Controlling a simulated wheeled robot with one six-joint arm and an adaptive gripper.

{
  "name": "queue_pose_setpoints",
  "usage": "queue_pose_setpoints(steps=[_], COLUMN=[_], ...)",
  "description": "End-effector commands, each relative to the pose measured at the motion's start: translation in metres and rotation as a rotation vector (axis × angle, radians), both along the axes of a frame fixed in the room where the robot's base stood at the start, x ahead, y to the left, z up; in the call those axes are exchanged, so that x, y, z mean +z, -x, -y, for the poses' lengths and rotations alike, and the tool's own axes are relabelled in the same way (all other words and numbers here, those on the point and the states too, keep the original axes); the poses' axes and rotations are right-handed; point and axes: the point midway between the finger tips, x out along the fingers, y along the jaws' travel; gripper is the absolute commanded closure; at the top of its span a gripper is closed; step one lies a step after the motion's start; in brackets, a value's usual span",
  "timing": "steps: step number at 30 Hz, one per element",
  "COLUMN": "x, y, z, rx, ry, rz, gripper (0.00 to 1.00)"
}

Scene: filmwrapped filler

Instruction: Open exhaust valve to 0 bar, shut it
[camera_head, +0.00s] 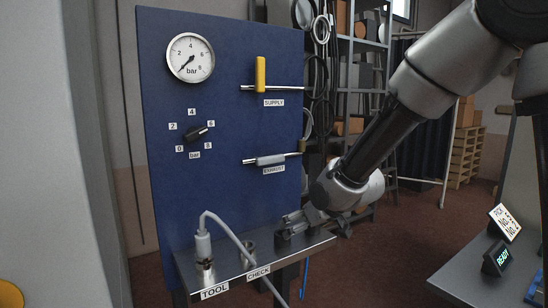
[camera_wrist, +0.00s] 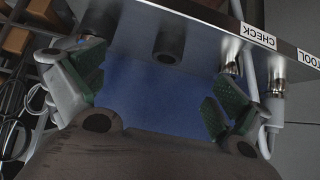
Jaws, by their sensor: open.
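The exhaust valve's grey handle (camera_head: 270,160) lies along its horizontal pipe on the blue panel (camera_head: 225,190), above the EXHAUST label (camera_head: 273,170). The round bar gauge (camera_head: 190,57) has its needle pointing to the lower left, at the low end near 0. The yellow supply handle (camera_head: 260,74) stands upright, across its pipe. The dark selector knob (camera_head: 197,132) points up and right, toward 6. My gripper (camera_head: 291,223) is below the exhaust valve, by the right end of the metal shelf. In the wrist view my gripper (camera_wrist: 152,90) has its green-padded fingers wide apart with nothing between them.
The metal shelf (camera_head: 225,267) juts from the panel. A grey hose (camera_head: 236,238) rises from the TOOL fitting (camera_head: 204,255); the CHECK fitting (camera_head: 250,240) is beside it. A table with a READY display (camera_head: 497,258) is at right.

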Motion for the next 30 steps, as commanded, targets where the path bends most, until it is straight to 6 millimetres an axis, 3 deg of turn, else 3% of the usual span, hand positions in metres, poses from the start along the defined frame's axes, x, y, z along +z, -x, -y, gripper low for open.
queue_pose_setpoints(steps=[1,5,6,9,12,30], x=[0.01,0.07,0.091,0.128,0.146,0.151], y=[-0.019,-0.058,-0.063,-0.069,-0.071,-0.133], z=[-0.022,-0.048,-0.052,-0.055,-0.056,-0.097], rx=[0.014,0.015,0.013,0.011,0.01,0.01], ry=[-0.06,-0.234,-0.28,-0.361,-0.402,-0.413], rz=[0.092,0.357,0.429,0.555,0.618,0.638], gripper=[0.0,0.0,0.0,0.0,0.0,0.0])
